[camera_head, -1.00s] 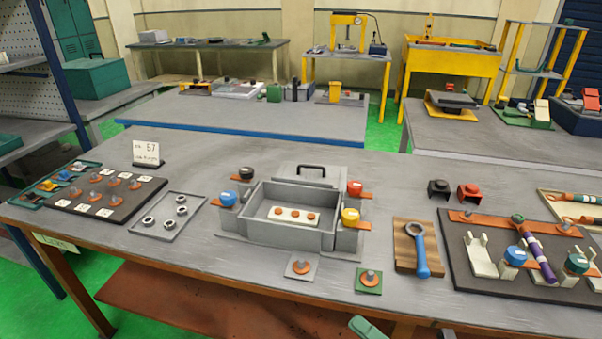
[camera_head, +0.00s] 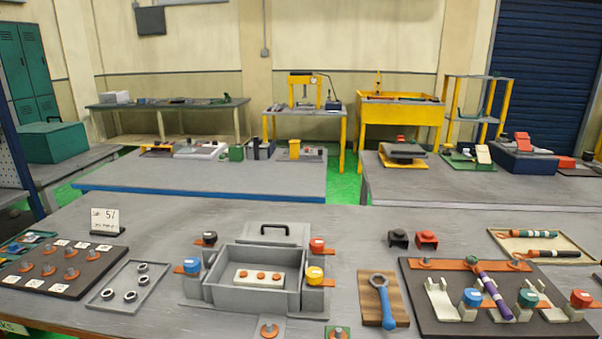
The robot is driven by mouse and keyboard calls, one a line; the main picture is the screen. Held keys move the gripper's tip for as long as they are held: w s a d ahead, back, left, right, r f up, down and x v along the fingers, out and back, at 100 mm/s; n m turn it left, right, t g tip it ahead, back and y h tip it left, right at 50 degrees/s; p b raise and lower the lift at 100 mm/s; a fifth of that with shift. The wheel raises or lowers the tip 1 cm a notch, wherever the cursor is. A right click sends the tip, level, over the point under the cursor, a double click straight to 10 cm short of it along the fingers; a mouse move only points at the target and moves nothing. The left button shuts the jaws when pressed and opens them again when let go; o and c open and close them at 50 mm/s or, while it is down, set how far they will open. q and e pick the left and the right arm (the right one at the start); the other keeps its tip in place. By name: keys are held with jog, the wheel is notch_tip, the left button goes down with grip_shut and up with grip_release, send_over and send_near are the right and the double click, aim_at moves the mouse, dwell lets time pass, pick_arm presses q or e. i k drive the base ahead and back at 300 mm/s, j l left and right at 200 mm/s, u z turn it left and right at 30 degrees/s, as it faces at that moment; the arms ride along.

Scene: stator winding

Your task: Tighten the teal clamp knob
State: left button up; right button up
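The teal clamp knob (camera_head: 528,298) sits on a pale clamp block on the dark board (camera_head: 440,318) at the lower right. It stands between a blue knob (camera_head: 471,297) on its left and a red knob (camera_head: 581,298) on its right. An orange strip (camera_head: 445,264) runs along the back of the board. A purple rod (camera_head: 493,294) lies slanted between the blue and teal knobs. How tight the teal knob is cannot be seen. Neither of my grippers is in view.
A blue-handled ring wrench (camera_head: 387,304) lies on a wooden block left of the board. A grey open box (camera_head: 225,292) with coloured knobs stands at centre. Black (camera_head: 398,239) and red (camera_head: 426,240) caps and a tray of rods (camera_head: 496,241) stand behind the board.

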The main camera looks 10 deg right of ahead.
aim_at(528, 298)
jog(key=z, duration=3.65)
jog(key=k+j, duration=0.3)
jog(key=k, duration=0.2)
jog(key=k+j, duration=0.3)
jog(key=k, duration=0.2)
